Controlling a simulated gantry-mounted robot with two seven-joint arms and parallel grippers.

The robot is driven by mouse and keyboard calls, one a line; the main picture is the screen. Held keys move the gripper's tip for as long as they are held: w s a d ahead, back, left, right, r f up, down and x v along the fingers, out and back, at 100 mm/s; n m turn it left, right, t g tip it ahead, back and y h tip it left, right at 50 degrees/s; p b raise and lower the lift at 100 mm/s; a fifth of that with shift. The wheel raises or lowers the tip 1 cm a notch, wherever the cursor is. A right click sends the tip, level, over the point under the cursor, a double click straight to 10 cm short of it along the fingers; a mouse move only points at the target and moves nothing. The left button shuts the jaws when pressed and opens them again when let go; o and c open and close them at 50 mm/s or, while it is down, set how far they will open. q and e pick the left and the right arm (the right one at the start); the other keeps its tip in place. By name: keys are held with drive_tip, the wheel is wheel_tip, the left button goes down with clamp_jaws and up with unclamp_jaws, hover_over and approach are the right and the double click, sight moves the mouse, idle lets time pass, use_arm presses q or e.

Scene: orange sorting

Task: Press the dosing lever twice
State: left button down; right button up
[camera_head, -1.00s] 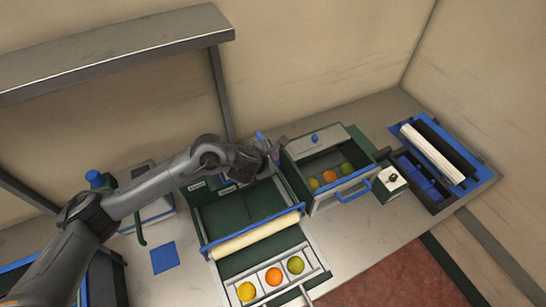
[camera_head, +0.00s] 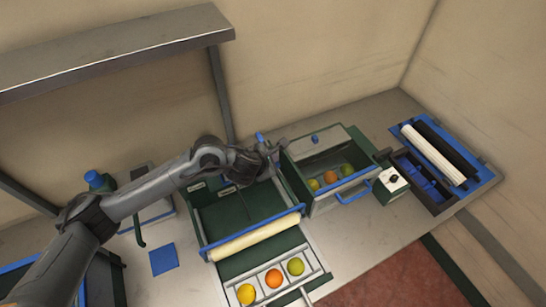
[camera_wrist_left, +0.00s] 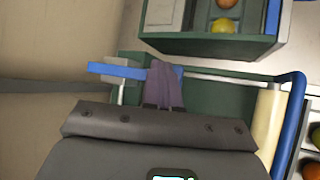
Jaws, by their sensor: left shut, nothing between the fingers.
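The blue dosing lever (camera_head: 261,137) stands at the back of the green machine with the cream roller, and only its upper end shows in the head view. In the left wrist view it appears as a blue bar (camera_wrist_left: 112,70) running sideways to the fingers. My left gripper (camera_head: 271,147) is over the back of this machine, close beside the lever. Its shut, empty fingers (camera_wrist_left: 164,82) overlap the bar's right end in the wrist view. I cannot tell whether they touch it. My right gripper is not in view.
The cream roller (camera_head: 255,236) lies across the machine's front, above a tray of yellow, orange and green fruit. A green-and-grey box (camera_head: 316,140) with fruit inside stands just right of my left gripper. A control box (camera_head: 391,184) with a black knob is beyond it.

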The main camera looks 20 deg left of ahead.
use_arm(q)
drive_tip(key=shift+r, duration=0.2)
drive_tip(key=shift+r+p, duration=1.35)
drive_tip(key=shift+r, duration=0.25)
wheel_tip(320, 180, up, 5)
drive_tip(key=p, duration=0.3)
drive_tip(key=shift+p, duration=0.4)
idle(1.9)
